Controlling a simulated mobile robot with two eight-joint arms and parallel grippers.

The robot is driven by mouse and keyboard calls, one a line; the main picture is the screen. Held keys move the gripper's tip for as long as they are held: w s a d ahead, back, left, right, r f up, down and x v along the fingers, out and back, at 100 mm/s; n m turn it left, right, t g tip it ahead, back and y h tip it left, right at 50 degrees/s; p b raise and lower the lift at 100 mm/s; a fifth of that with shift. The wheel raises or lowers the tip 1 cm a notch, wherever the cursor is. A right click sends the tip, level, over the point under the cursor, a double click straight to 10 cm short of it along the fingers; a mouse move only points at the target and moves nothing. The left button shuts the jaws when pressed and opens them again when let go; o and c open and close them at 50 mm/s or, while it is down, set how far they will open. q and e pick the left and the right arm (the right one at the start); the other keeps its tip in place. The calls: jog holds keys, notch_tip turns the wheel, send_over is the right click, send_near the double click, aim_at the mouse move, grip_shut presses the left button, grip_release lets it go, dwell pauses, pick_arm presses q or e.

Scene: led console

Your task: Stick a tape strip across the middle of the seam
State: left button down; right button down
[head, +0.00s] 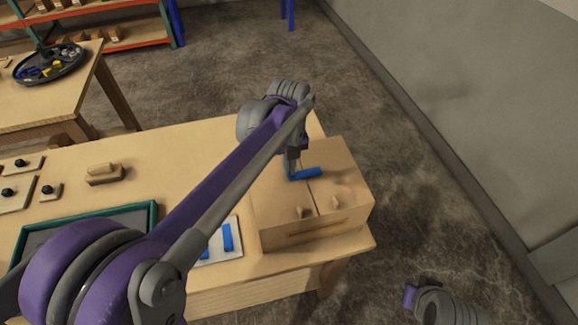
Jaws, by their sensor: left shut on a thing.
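A cardboard box (280,205) stands at the right end of the workbench, and a dark seam (312,196) runs across its top from back to front. My left gripper (291,174) is over the box top, just left of the seam, and is shut on a blue tape strip (308,173). The strip reaches to the right across the line of the seam, near its middle. I cannot tell whether it touches the cardboard. A white sheet (236,252) with more blue strips (227,237) lies left of the box, partly hidden by my left arm.
A green-rimmed tray (150,216), a wooden block (104,174) and small knobbed boards (22,165) lie on the bench (190,157) to the left. A wall stands at the right.

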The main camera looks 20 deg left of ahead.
pick_arm(q)
jog(key=shift+f, duration=0.4)
dwell(0.4)
jog(key=c, duration=1)
grip_release()
jog(key=shift+o, duration=0.2)
notch_tip(320, 180, up, 11)
jog(key=shift+f, duration=0.1)
